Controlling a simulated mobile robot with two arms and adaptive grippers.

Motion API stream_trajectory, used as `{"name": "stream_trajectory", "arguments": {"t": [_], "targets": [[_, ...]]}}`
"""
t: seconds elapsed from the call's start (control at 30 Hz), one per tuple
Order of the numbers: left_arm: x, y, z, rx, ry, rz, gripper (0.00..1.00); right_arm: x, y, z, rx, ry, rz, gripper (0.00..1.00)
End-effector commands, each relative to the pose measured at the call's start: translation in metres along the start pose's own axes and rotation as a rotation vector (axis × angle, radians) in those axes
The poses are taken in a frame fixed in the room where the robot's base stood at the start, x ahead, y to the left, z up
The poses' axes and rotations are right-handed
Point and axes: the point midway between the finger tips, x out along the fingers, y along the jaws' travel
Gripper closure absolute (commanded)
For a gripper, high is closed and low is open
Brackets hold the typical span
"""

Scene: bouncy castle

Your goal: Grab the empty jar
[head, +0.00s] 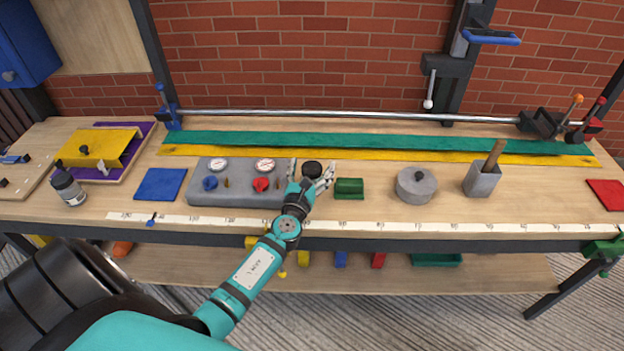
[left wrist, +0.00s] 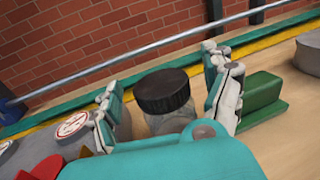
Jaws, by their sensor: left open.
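A clear jar with a black lid (head: 312,168) stands on the workbench behind my left gripper (head: 311,175). In the left wrist view, the black lid (left wrist: 163,91) and the clear glass below it show between the two spread fingers. The gripper is open, with one finger on each side of the jar; whether either touches it I cannot tell. The jar's lower part is hidden behind the gripper's palm. A second jar with a dark lid (head: 68,188) stands at the far left and looks filled with something grey. My right gripper is not in view.
A grey gauge box (head: 235,195) stands just left of the jar, and a green block (head: 349,188) just right. Green and yellow strips (head: 420,155) lie behind. A white ruler strip (head: 440,226) runs along the front edge.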

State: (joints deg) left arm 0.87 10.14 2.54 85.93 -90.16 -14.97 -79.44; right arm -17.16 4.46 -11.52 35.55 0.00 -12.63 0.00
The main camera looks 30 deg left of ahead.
Motion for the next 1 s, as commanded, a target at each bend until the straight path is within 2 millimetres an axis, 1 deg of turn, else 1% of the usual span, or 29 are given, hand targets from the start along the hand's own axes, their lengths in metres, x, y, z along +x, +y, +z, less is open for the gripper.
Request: {"name": "stream_trajectory", "arguments": {"t": [0.07, 0.27, 0.37, 0.73, 0.93, 1.0], "targets": [[0.0038, 0.0003, -0.0005, 0.0, 0.001, 0.0, 0.17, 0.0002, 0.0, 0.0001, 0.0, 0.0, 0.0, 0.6], [0.0039, 0.0003, -0.0004, -0.001, 0.001, 0.0, 0.17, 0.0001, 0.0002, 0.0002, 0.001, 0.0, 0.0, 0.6], [0.0038, 0.0003, -0.0003, -0.001, 0.001, 0.0, 0.28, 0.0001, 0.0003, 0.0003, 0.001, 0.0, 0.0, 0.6], [0.0036, 0.0002, -0.0003, -0.001, 0.001, 0.0, 0.77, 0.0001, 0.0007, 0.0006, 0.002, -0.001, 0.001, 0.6], [0.0037, 0.0001, 0.0005, -0.001, 0.0, 0.0, 0.78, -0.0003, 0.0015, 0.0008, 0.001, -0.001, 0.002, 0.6], [0.0038, 0.0002, 0.0048, -0.001, 0.0, 0.0, 0.78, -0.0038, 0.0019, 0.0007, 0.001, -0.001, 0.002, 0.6]]}}
